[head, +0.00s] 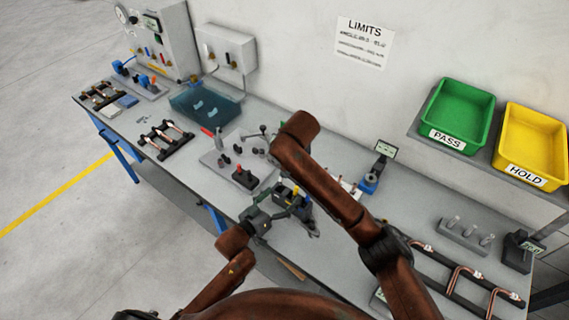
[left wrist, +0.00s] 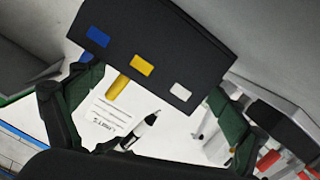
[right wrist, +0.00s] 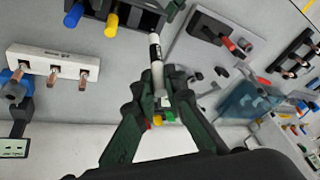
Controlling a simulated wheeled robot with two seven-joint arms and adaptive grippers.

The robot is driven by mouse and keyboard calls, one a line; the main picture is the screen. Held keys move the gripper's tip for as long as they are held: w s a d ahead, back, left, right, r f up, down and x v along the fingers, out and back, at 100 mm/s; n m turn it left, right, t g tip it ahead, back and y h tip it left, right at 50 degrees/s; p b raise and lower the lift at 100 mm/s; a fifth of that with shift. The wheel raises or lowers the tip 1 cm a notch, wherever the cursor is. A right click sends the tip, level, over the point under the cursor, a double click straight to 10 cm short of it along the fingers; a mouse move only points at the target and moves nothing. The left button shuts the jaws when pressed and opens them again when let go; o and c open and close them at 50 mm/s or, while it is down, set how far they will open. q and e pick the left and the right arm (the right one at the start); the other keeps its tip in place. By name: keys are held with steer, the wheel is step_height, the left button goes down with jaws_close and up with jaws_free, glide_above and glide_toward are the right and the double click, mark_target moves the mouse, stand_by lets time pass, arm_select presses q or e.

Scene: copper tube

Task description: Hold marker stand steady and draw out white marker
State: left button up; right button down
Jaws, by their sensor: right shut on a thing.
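The black marker stand (head: 291,193) is on the bench between the fingers of my left gripper (head: 283,208). In the left wrist view the stand (left wrist: 150,45) shows blue, yellow and white patches, with a finger against each side. The white marker (right wrist: 155,50) is in my right gripper (right wrist: 158,82), pinched between its fingertips. It looks clear of the stand, its dark-ended tip (left wrist: 152,117) also showing in the left wrist view. The blue marker (right wrist: 73,14) and yellow marker (right wrist: 110,25) are still in the stand. In the head view my right gripper is hidden behind its arm.
A white block with copper pieces (right wrist: 55,60) stands near the stand. Green (head: 462,112) and yellow (head: 535,140) bins sit on a shelf at right.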

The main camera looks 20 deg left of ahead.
arm_select(q)
steer(key=shift+o, duration=0.7)
steer(key=shift+f, duration=0.25)
steer(key=shift+r, duration=0.1)
steer(key=shift+s+r, duration=0.1)
steer(key=v, duration=1.1)
steer(key=shift+s+a, duration=0.2)
steer(key=shift+s, duration=0.15)
